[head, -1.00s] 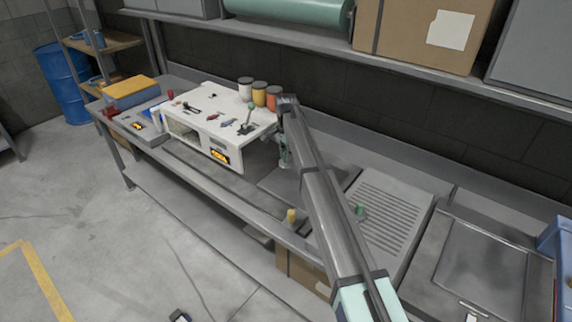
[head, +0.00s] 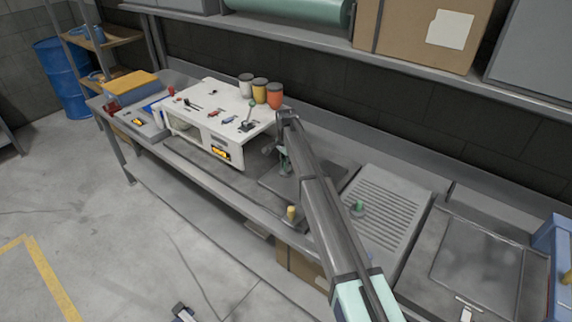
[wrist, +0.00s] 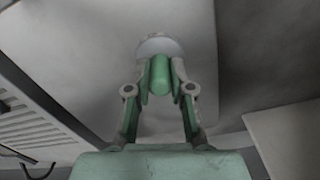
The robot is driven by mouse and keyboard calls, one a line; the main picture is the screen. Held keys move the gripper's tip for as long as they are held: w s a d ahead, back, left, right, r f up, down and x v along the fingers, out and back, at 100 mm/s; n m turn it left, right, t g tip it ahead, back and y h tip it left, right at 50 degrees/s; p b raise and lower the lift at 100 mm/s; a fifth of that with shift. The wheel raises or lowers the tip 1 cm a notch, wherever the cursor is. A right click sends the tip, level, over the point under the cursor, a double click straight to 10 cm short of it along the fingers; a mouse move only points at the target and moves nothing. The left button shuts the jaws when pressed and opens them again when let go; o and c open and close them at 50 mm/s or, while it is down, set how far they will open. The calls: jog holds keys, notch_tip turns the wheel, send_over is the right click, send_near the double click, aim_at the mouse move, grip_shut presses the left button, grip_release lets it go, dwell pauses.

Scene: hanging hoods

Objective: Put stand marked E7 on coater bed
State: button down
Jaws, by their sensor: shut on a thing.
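My gripper (wrist: 160,75) is shut on the green upright grip of a small stand (wrist: 160,46), whose pale round base shows past the fingertips in the wrist view. In the head view my gripper (head: 285,162) hangs over the left part of a dark flat plate (head: 325,178), probably the coater bed. The same plate fills the middle of the wrist view (wrist: 95,50). I cannot tell whether the base touches it. No E7 mark is readable. Another green-topped stand (head: 358,208) is on the ribbed board (head: 392,205), and a yellow-topped one (head: 291,213) is near the bench front.
A white hood-like box (head: 215,125) with small tools on top stands left of my gripper. Several jars (head: 260,90) are behind it. A framed panel (head: 485,262) lies at right. A shelf with a cardboard box (head: 420,35) runs above the bench.

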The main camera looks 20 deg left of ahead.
jog(key=c, duration=1)
grip_release()
notch_tip(320, 180, up, 12)
jog(key=b, duration=0.4)
jog(key=shift+r+b, duration=0.1)
jog(key=shift+b, duration=0.25)
